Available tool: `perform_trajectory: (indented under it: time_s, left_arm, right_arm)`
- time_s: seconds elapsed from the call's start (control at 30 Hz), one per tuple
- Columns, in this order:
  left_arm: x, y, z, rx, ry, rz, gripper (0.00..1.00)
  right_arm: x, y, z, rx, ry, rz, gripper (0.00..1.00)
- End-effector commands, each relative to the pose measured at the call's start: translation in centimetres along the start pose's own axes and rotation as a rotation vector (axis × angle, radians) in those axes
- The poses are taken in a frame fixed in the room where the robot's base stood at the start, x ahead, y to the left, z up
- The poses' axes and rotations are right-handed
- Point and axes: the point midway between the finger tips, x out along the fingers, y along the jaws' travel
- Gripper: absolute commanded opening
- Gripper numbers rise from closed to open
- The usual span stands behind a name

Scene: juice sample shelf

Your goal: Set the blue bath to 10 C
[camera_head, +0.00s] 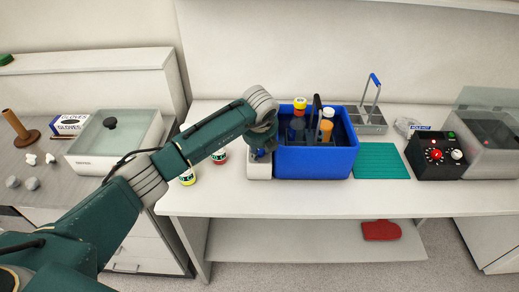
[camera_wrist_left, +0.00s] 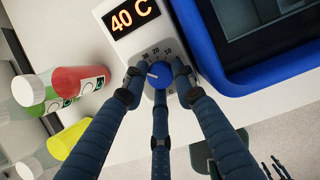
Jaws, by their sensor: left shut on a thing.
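The blue bath (camera_head: 315,164) stands on the bench with several bottles and a dark upright handle in it. Its white control box (camera_head: 258,172) is joined at its left side. In the left wrist view, the orange display (camera_wrist_left: 131,16) reads 40 C. Below it is a blue knob (camera_wrist_left: 158,75) with a white pointer mark; scale figures 30, 20 and 10 show around it. My left gripper (camera_wrist_left: 160,85) is shut on the knob, its three fingers around it. Dark fingers, apparently of my right gripper (camera_wrist_left: 275,168), show small at the lower right; their state is unclear.
Bottles with red (camera_wrist_left: 80,80) and yellow (camera_wrist_left: 68,140) labels stand close left of the control box. The bench front is clear.

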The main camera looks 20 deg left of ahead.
Motion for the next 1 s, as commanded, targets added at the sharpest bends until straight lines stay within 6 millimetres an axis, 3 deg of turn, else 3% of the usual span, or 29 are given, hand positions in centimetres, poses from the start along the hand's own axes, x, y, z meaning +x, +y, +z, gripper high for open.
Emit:
perform_trajectory:
  time_s: [0.37,1.0]
  left_arm:
    - [0.4,0.0,-0.2,0.144,-0.001,-0.02,0.01]
    - [0.5,0.3,-0.2,0.728,0.002,-0.098,0.01]
  right_arm:
    - [2.6,-0.1,0.3,0.0,0.0,-0.001,0.45]
    - [10.0,-0.6,0.9,0.001,0.0,-0.004,0.45]
